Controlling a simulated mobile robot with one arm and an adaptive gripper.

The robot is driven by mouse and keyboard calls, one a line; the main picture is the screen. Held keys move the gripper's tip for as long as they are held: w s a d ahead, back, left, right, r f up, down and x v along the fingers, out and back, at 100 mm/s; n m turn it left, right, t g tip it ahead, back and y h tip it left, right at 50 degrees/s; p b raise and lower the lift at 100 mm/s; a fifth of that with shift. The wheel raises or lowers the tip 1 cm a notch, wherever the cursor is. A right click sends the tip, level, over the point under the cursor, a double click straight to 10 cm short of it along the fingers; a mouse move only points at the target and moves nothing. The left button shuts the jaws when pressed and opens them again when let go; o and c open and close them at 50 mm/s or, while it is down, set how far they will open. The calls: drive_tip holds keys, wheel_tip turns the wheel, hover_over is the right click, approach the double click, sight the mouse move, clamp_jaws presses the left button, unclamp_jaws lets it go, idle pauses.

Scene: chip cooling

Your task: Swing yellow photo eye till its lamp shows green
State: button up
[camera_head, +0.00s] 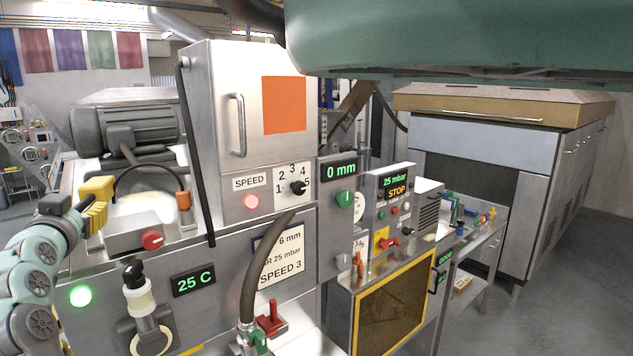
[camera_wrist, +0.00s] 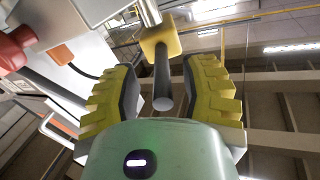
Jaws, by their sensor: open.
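The yellow photo eye (camera_head: 98,187) is a small yellow block at the left end of the machine. In the wrist view its yellow block (camera_wrist: 160,38) sits on a metal post, with a dark grey barrel pointing towards my palm. My gripper (camera_head: 76,209) is open right beside it in the head view. In the wrist view my yellow ribbed fingers (camera_wrist: 163,72) stand either side of the barrel, with visible gaps. A round lamp (camera_head: 80,296) glows green on the machine front below; I cannot tell whether it belongs to the eye. No lamp shows on the eye itself.
A grey box with a red knob (camera_head: 152,240) stands just right of my gripper. A black cable arches to an orange-tipped part (camera_head: 183,200). A grey motor (camera_head: 125,130) lies behind, and a tall steel cabinet (camera_head: 250,130) stands to the right.

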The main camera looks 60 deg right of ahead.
drive_tip(key=v, duration=0.7)
drive_tip(key=shift+s+a, duration=0.2)
drive_tip(key=shift+a, duration=0.05)
drive_tip(key=shift+w, duration=0.1)
idle(0.7)
